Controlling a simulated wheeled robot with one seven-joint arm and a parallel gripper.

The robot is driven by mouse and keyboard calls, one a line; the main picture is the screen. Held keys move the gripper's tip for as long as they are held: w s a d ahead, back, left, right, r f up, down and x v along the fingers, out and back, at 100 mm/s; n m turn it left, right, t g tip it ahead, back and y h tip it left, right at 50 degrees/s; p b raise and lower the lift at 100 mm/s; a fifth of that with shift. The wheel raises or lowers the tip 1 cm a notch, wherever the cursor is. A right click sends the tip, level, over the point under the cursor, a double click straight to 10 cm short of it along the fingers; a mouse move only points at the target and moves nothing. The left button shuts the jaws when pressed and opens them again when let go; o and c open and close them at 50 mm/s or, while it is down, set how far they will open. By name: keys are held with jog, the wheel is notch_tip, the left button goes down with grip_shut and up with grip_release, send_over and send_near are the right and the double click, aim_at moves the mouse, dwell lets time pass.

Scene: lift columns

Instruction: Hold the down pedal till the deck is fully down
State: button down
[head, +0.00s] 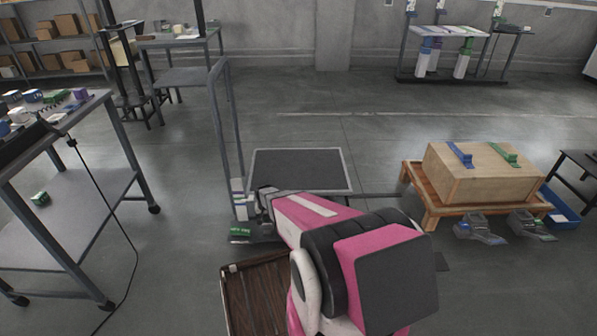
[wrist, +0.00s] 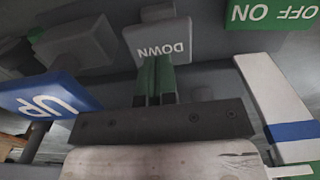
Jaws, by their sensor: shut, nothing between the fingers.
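The lift deck (head: 300,170), a dark plate with a pale edge, sits low beyond my arm in the head view; its gap to the floor is hard to judge. In the wrist view the grey DOWN pedal (wrist: 158,39) is straight ahead of my gripper (wrist: 155,62). My fingers are shut and empty, with their tips at the pedal's near edge; I cannot tell whether they press it. The blue UP pedal (wrist: 45,97) is to the left. In the head view my gripper (head: 264,196) is by the foot of the lift's upright frame, mostly hidden.
A green ON/OFF plate (wrist: 270,14) is at the upper right in the wrist view. A grey upright handle (head: 215,110) stands left of the deck. A wooden box (head: 475,174) on a low stand is to the right. A grey table (head: 70,180) is at left.

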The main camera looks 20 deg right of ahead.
jog(key=shift+f, duration=1.85)
jog(key=shift+r, duration=0.15)
dwell(2.8)
jog(key=shift+r, duration=1.8)
jog(key=shift+r, duration=0.15)
jog(key=s+r+n, duration=0.1)
jog(key=s+r, duration=0.6)
jog(key=r, duration=0.4)
jog(key=s+r+n, duration=0.1)
jog(key=s+r, duration=0.6)
jog(key=r, duration=0.4)
jog(key=s+r+n, duration=0.1)
jog(key=s+r, duration=0.6)
jog(key=r, duration=0.5)
jog(key=shift+s+n, duration=0.15)
jog(key=shift+n, duration=0.15)
